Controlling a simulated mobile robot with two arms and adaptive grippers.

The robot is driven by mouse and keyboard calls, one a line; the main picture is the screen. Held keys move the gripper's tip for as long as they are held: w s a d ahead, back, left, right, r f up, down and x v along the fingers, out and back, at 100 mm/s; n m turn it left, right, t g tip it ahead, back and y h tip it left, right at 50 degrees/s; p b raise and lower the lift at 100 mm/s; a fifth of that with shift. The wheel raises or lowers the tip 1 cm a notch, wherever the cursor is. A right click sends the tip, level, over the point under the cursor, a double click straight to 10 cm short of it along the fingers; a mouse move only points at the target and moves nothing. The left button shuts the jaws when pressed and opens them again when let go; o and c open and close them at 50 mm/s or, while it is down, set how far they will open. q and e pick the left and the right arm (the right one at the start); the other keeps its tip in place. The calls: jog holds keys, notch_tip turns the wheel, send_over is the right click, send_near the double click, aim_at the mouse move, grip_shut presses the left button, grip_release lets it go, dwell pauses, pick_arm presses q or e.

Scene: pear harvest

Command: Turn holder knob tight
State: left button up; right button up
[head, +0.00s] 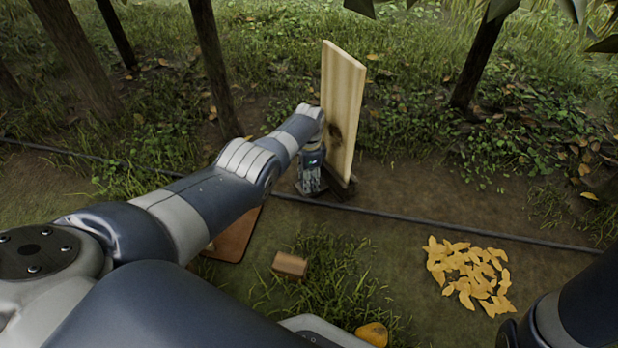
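A pale wooden board (343,105) stands upright, slightly tilted, in a dark low holder (345,188) on the ground. My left arm reaches in from the left. My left gripper (309,188) points down close beside the board's lower left side, at the holder. Its fingers are small and dark here, so I cannot tell whether they are open or shut, or whether they touch anything. I cannot make out the holder's knob; the gripper and wrist cover that side. Part of my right arm (580,310) shows at the lower right, with its gripper out of view.
A thin dark hose (440,224) runs across the ground past the holder. A wooden block (290,265), a brown flat board (235,238) and a pile of yellow leaves (468,270) lie nearer. A yellow-orange object (372,334) is at the bottom edge. Tree trunks (215,65) stand behind.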

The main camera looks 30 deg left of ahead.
pick_arm(q)
jog(key=m, duration=0.5)
jog(key=shift+m, duration=0.3)
dwell(0.4)
jog(key=o, duration=1.1)
jog(key=shift+r, duration=5.95)
jog(key=shift+s, duration=0.1)
